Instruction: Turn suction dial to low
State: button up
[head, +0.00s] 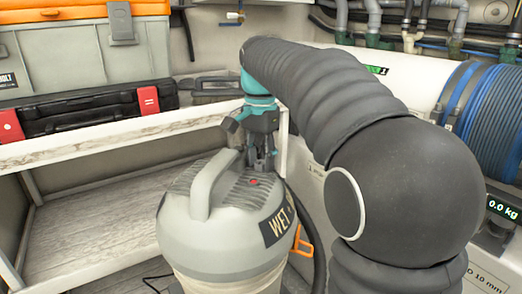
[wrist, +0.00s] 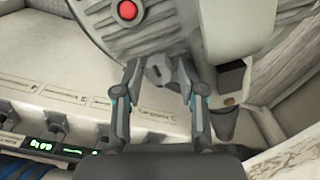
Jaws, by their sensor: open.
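The wet vacuum (head: 185,232), a pale grey drum with a ribbed top, a carry handle (head: 211,185) and a "WET" label, stands in front of the shelf. Its red button (wrist: 128,10) shows at the top of the wrist view. My gripper (head: 260,166) points down at the far edge of the vacuum's top. In the wrist view, my gripper (wrist: 158,74) is open, with a small grey knob (wrist: 156,73), apparently the suction dial, between its fingertips. I cannot tell whether the fingers touch it. The dial's markings are not readable, and it is hidden in the head view.
A white shelf (head: 105,138) at left holds a black and red toolbox (head: 85,112) and an orange-lidded case (head: 75,45). A blue hose reel (head: 482,110) and a scale display (head: 502,208) are at right. Pipes run along the back wall.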

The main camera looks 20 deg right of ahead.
aim_at(260, 162)
notch_tip(260, 162, up, 12)
dwell(0.6)
jog(key=s+f+n+t, duration=0.1)
jog(key=s+f, duration=0.2)
jog(key=s, duration=0.1)
jog(key=s+f+n+t, duration=0.1)
jog(key=s+f+n, duration=0.1)
jog(key=s+f, duration=0.1)
jog(key=s+f+n+t, duration=0.1)
jog(key=s+f+n, duration=0.1)
jog(key=s, duration=0.3)
jog(key=shift+s+d+f, duration=0.2)
jog(key=shift+s+f, duration=0.15)
jog(key=shift+f, duration=0.4)
jog(key=s+f+n+t, duration=0.1)
jog(key=s+f+n, duration=0.1)
jog(key=s+f, duration=0.3)
jog(key=s+f+n+t, duration=0.1)
jog(key=s+f+n, duration=0.2)
jog(key=f, duration=0.7)
jog(key=s, duration=0.2)
jog(key=shift+s+t, duration=0.3)
jog(key=shift+s, duration=0.05)
jog(key=shift+d, duration=0.1)
